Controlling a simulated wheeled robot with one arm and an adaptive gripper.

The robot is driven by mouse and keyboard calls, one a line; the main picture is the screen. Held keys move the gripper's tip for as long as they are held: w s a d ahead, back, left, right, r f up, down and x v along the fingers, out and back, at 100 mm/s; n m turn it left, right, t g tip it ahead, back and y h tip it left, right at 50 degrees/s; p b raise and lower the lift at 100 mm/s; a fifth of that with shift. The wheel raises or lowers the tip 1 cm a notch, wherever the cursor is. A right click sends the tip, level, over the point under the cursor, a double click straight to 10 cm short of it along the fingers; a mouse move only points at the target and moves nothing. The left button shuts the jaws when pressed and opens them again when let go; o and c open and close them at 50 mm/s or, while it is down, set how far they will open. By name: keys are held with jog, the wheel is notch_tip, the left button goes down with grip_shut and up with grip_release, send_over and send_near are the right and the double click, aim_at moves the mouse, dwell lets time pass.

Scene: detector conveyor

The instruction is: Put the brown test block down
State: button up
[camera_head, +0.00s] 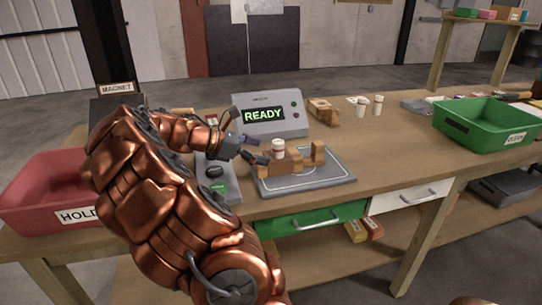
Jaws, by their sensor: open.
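A brown block (287,165) lies on the grey tray (310,184) with a white outline, on the wooden bench. A small white container with a reddish band (279,149) stands at it; whether on it or behind it I cannot tell. A smaller upright brown piece (318,151) is at its right end. My gripper (261,149) is open at the left end of the block, its dark fingers close to it. I cannot tell whether they touch it. Which brown piece is the test block is not marked.
A console reading READY (265,115) stands behind the tray. A control box with a green button (217,186) is left of it. A red HOLD bin (40,196) is at far left, a green bin (487,124) at right. Another brown block (322,111) and two white containers stand behind.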

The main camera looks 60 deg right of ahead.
jog(key=v, duration=0.7)
jog(key=shift+a+r, duration=0.2)
jog(key=shift+r, duration=0.05)
jog(key=shift+w, duration=0.15)
jog(key=s+a+f+m+t+y, duration=0.1)
jog(key=s+a, duration=0.1)
jog(key=a, duration=0.2)
jog(key=s+a+f+m+t+y, duration=0.1)
jog(key=a+m, duration=0.1)
jog(key=a, duration=0.2)
jog(key=s+a+f+m+t+y, duration=0.1)
jog(key=s+a, duration=0.1)
jog(key=a, duration=0.3)
jog(key=shift+s+t, duration=0.3)
jog(key=shift+s, duration=0.05)
jog(key=s+a+f+m+t+y, duration=0.1)
jog(key=s+a+f+y, duration=0.1)
jog(key=a, duration=0.7)
jog(key=s+a+f+m+t+y, duration=0.1)
jog(key=s+a+f, duration=0.3)
jog(key=a, duration=0.5)
jog(key=s+a+f+m+t+y, duration=0.1)
jog(key=s+a+f+m+y, duration=0.1)
jog(key=a, duration=0.7)
jog(key=s+f+y, duration=0.1)
jog(key=s+f, duration=0.1)
jog(key=s, duration=0.1)
jog(key=shift+s+a+t, duration=0.15)
jog(key=shift+s+t, duration=0.05)
jog(key=shift+t, duration=0.2)
